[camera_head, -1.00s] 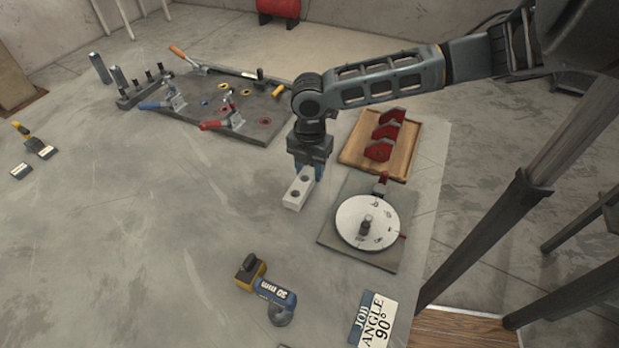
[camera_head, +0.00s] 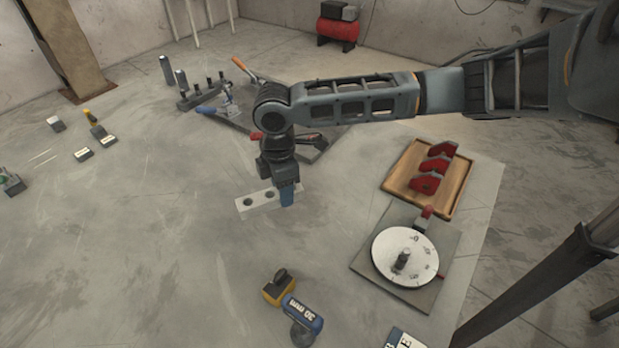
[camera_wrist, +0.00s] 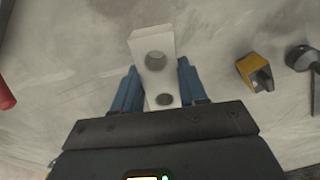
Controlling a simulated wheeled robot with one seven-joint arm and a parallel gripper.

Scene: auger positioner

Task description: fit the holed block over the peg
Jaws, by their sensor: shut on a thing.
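The holed block (camera_head: 258,202) is a pale grey bar with two round holes showing. My gripper (camera_head: 287,194) is shut on one end of it, above the table. In the wrist view the block (camera_wrist: 150,42) sits between my blue fingers (camera_wrist: 160,90) and sticks out past their tips. The peg (camera_head: 401,260) is a short dark upright post at the middle of a white graduated dial (camera_head: 388,250) on a grey square plate (camera_head: 447,240). The peg is bare and stands to the right of and nearer than the block.
A wooden tray (camera_head: 459,203) with red angled pieces lies behind the dial. A fixture plate with clamps (camera_head: 228,104) is at the back, partly hidden by my arm.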

